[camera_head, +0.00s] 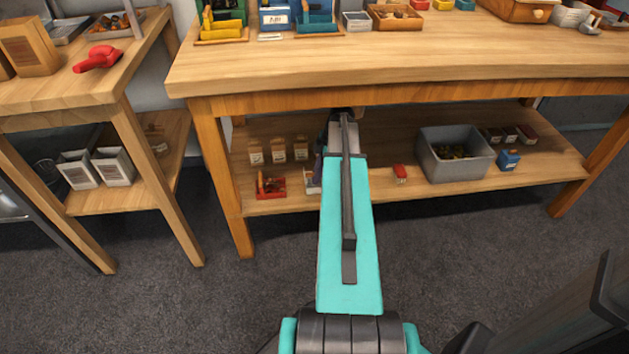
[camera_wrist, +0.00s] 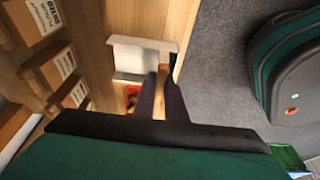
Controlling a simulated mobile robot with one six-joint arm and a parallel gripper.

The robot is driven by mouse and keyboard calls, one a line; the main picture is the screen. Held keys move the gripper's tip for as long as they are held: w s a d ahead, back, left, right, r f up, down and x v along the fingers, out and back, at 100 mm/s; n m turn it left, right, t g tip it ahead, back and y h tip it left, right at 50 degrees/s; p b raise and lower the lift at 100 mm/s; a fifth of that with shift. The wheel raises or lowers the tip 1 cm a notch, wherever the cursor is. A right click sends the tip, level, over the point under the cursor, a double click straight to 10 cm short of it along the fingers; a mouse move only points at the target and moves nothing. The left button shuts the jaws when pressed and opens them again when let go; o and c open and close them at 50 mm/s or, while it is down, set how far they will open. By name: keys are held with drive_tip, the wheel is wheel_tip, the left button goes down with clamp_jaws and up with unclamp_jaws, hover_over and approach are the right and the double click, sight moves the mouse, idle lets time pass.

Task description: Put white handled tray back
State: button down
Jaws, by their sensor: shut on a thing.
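The white handled tray (camera_wrist: 143,57) is at the upper middle of the wrist view, low over or on the wooden lower shelf near its front edge; I cannot tell if it touches. My gripper (camera_wrist: 160,85) is shut on its wooden handle, which shows between the two dark fingers. In the head view a small pale part of the tray (camera_head: 313,179) shows left of my arm at the lower shelf (camera_head: 370,190). My arm hides the rest of the tray and most of the gripper there.
On the lower shelf, a red tray (camera_head: 270,185) and several small labelled boxes (camera_head: 279,151) stand left of my arm. A small red item (camera_head: 400,172), a grey bin (camera_head: 455,165) and a blue box (camera_head: 509,160) stand right. The workbench top (camera_head: 400,68) overhangs the shelf.

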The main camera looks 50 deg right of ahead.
sight(312, 186)
drive_tip(key=shift+w+d, duration=0.1)
drive_tip(key=shift+w, duration=0.35)
drive_tip(key=shift+w+f+b, duration=0.1)
drive_tip(key=shift+f+b, duration=0.65)
drive_tip(key=shift+f, duration=1.05)
drive_tip(key=shift+f, duration=0.15)
drive_tip(key=c, duration=1.8)
unclamp_jaws()
drive_tip(key=shift+d+r, duration=0.1)
drive_tip(key=shift+r, duration=0.55)
drive_tip(key=p+v, duration=0.1)
drive_tip(key=v, duration=0.3)
drive_tip(key=shift+d+r+p, duration=0.15)
drive_tip(key=shift+r+p, duration=0.1)
drive_tip(key=shift+p, duration=0.15)
drive_tip(key=s+d, duration=0.2)
drive_tip(key=d, duration=0.1)
drive_tip(key=s+d+p, duration=0.1)
drive_tip(key=s+d, duration=0.2)
drive_tip(key=s+d+p, duration=0.1)
drive_tip(key=s+d, duration=0.1)
drive_tip(key=d, duration=0.1)
drive_tip(key=shift+s+f, duration=0.25)
drive_tip(key=shift+s, duration=0.15)
